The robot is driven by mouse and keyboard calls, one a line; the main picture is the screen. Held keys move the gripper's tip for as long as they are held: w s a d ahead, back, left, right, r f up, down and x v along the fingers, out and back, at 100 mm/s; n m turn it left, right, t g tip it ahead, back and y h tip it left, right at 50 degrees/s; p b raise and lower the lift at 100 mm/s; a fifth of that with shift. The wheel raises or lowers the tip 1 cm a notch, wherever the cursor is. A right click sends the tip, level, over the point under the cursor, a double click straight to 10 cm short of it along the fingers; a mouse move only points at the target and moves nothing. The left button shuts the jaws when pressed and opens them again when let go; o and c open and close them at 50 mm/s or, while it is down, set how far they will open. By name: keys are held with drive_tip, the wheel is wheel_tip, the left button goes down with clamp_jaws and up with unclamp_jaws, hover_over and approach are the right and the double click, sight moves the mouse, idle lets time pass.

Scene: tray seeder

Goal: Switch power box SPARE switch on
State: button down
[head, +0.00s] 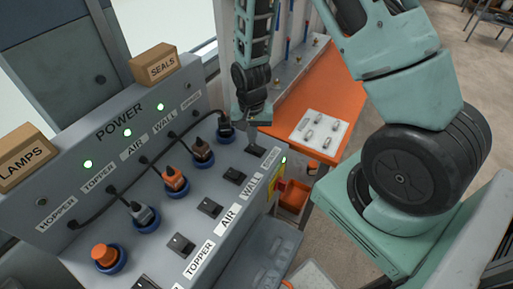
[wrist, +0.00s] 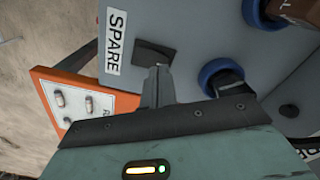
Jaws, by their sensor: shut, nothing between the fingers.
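The grey power box (head: 120,185) fills the left of the head view, with a row of black switches along its sloped front. The SPARE switch (wrist: 152,54) is a dark rocker beside the white SPARE label (wrist: 117,41) in the wrist view. In the head view the SPARE switch (head: 255,150) is at the far right end of the row. My gripper (wrist: 158,75) is shut and empty, its fingertips right at the near edge of the SPARE switch. I cannot tell whether they touch it. In the head view my gripper (head: 247,117) is just above that end of the box.
Plugs in blue sockets, such as the one near the gripper (wrist: 222,78), stand beside the switches. Three lamps, including the WALL lamp (head: 160,106), glow green; the HOPPER lamp (head: 42,201) is dark. An orange table (head: 330,85) with a white plate (head: 318,130) stands to the right.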

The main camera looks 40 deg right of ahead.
sight(252, 145)
drive_tip(key=shift+f+b, duration=0.65)
drive_tip(key=shift+f, duration=0.25)
idle(0.3)
drive_tip(key=shift+r+p, duration=2.85)
drive_tip(key=shift+r, duration=0.75)
drive_tip(key=s+a+r+n+y+b, duration=0.1)
drive_tip(key=s+a+r+n+b, duration=0.1)
drive_tip(key=s+a+r+n, duration=0.4)
drive_tip(key=s+a+r+n+b, duration=0.1)
drive_tip(key=a+r+n+b, duration=0.15)
drive_tip(key=a, duration=0.55)
drive_tip(key=s+a+r+n+b, duration=0.1)
drive_tip(key=s+a+r+n, duration=0.1)
drive_tip(key=s, duration=0.5)
drive_tip(key=s+a+r+n+b, duration=0.1)
drive_tip(key=s+a+r+n, duration=0.1)
drive_tip(key=s+n, duration=0.3)
drive_tip(key=shift+s+a+r+b, duration=0.2)
drive_tip(key=shift+s+r+b, duration=0.1)
drive_tip(key=shift+s+r, duration=0.6)
